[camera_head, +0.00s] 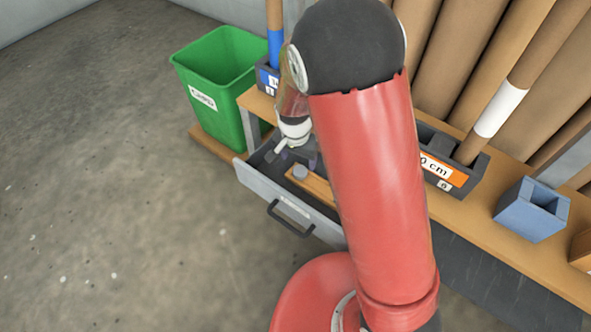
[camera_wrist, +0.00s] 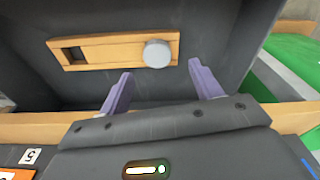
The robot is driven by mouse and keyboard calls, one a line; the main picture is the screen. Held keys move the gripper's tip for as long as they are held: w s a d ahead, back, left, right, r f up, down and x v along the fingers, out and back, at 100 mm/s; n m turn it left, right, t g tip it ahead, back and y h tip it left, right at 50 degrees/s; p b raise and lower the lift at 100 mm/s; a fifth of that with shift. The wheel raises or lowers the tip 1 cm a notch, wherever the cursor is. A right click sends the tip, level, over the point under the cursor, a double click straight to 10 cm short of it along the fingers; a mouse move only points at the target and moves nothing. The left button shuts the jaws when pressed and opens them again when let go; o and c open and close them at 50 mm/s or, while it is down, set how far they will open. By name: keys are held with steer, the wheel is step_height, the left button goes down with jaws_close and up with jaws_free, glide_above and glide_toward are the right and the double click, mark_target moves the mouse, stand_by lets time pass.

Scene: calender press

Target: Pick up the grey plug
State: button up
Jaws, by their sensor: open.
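The grey plug (camera_wrist: 158,54) is a short round cap at the right end of a wooden block (camera_wrist: 110,50) in the wrist view. The block has a dark square opening at its other end. In the head view the plug (camera_head: 300,172) sits on the block inside a pulled-out grey drawer (camera_head: 318,222). My gripper (camera_wrist: 160,69) is open, its two purple fingers apart and empty. In the wrist view the plug appears just beyond the fingertips, between their lines, not touching them. In the head view my gripper (camera_head: 284,152) is over the drawer, partly hidden by my arm.
A green bin (camera_head: 222,85) stands left of the drawer. The wooden bench (camera_head: 470,228) holds a blue square holder (camera_head: 532,208) and a dark labelled box (camera_head: 455,170). Large brown rolls lean behind. The floor at left is clear.

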mark_target(300, 171)
steer(key=f, duration=0.5)
steer(key=shift+w+d+f, duration=0.1)
steer(key=shift+d+f, duration=0.05)
steer(key=shift+d, duration=0.1)
steer(key=c, duration=1)
